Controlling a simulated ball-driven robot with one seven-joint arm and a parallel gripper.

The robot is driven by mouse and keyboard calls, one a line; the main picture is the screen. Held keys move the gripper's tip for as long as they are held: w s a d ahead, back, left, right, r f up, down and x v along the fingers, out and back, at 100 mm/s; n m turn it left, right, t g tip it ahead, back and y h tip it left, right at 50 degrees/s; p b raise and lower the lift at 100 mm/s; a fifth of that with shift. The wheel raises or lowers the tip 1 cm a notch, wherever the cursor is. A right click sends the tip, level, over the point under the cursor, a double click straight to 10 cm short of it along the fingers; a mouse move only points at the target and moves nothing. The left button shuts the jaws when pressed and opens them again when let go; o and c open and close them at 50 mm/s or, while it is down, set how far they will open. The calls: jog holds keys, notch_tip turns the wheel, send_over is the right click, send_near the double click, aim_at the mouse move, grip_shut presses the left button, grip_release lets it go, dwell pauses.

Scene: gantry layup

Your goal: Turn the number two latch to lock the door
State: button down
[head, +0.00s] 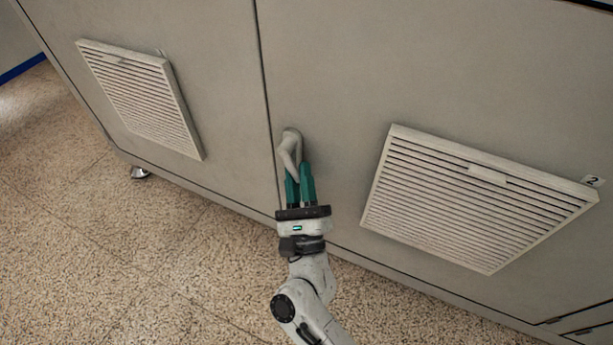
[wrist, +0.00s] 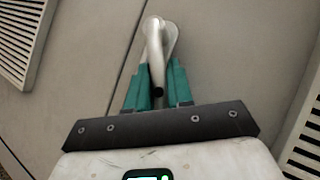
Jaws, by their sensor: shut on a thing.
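The latch (head: 289,143) is a pale grey lever on a rounded base, mounted on the cabinet door just right of the seam between two doors. It also shows in the wrist view (wrist: 154,38), where its lever hangs down from a pivot at the top and its base slants down to the right behind it. My gripper (head: 299,178) has teal fingers and is shut on the lower part of the lever. In the wrist view my gripper (wrist: 158,80) has one finger on each side of the lever, whose dark end shows between them.
A louvred vent panel (head: 475,205) stands out from the right door, right of my gripper. Another vent panel (head: 143,98) is on the left door (head: 215,60). A caster (head: 140,173) shows under the cabinet.

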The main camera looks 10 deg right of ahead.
jog(key=c, duration=1.1)
grip_release()
jog(key=p+v, duration=0.1)
jog(key=v, duration=1)
jog(key=shift+w, duration=0.1)
